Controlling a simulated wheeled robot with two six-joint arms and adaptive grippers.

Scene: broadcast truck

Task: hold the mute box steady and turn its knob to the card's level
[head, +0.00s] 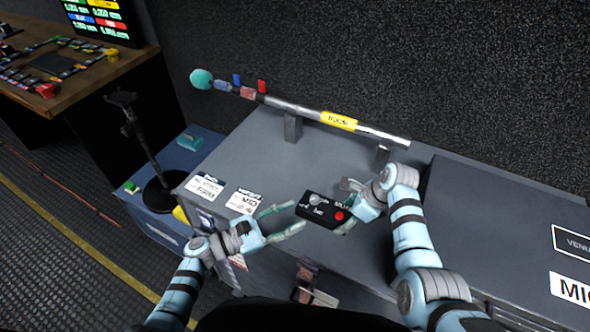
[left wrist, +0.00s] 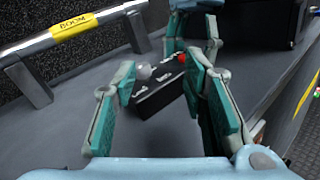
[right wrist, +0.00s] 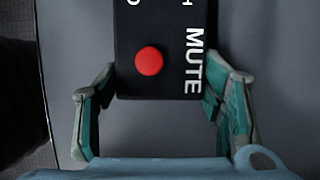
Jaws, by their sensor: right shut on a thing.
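The black mute box (head: 319,215) lies on the grey counter, with a grey knob (head: 314,199), a red button (head: 339,215) and white lettering. In the left wrist view the knob (left wrist: 143,72) is at the box's near end; its exact setting is too small to read. My right gripper (head: 348,208) is shut on the box's button end, its fingers either side of the box (right wrist: 165,45) in the right wrist view. My left gripper (head: 297,217) is open and empty by the knob end, fingers apart. A white card (head: 243,201) left of the box appears to read "MID".
Another white card (head: 204,187) lies further left. A boom pole (head: 300,110) with a yellow label rests on stands along the counter's back. A raised dark case (head: 480,205) stands right. The counter between pole and box is clear.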

